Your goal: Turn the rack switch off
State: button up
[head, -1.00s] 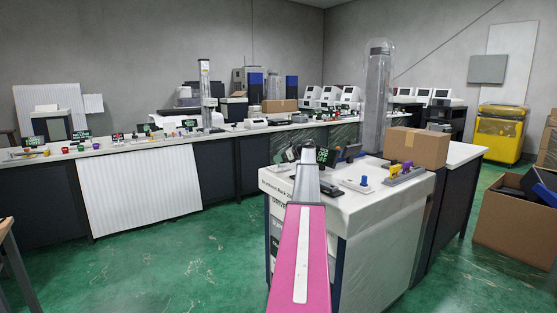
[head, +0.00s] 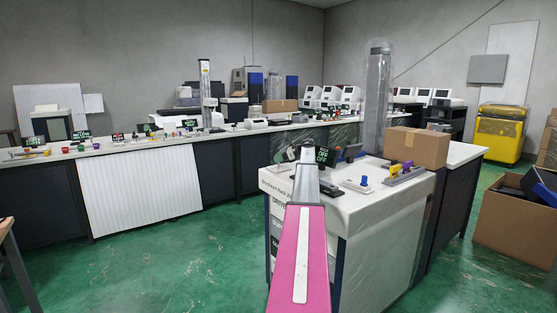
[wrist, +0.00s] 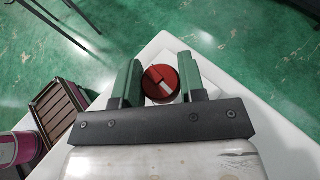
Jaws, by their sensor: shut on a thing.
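A round red rotary switch (wrist: 156,93) with a raised grip bar and a light mark sits at the corner of a white top in the wrist view. My gripper (wrist: 160,78) has its two green fingers on either side of the red switch and is shut on it. In the head view my arm covers the switch and most of the gripper. The white rack cabinet (head: 385,235) stands under my arm's end. A small black display (head: 322,157) with green text stands just behind the arm's end.
On the cabinet top are a blue knob (head: 364,181), a fixture with yellow and purple handles (head: 402,171) and a cardboard box (head: 418,147). A tall wrapped column (head: 377,100) stands behind. The green floor (head: 190,265) at left is open.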

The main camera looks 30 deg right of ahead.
jog(key=shift+n+g+y, duration=0.3)
jog(key=shift+n+g, duration=0.2)
jog(key=o, duration=0.9)
jog(key=v, duration=1.1)
jog(key=shift+a, duration=0.1)
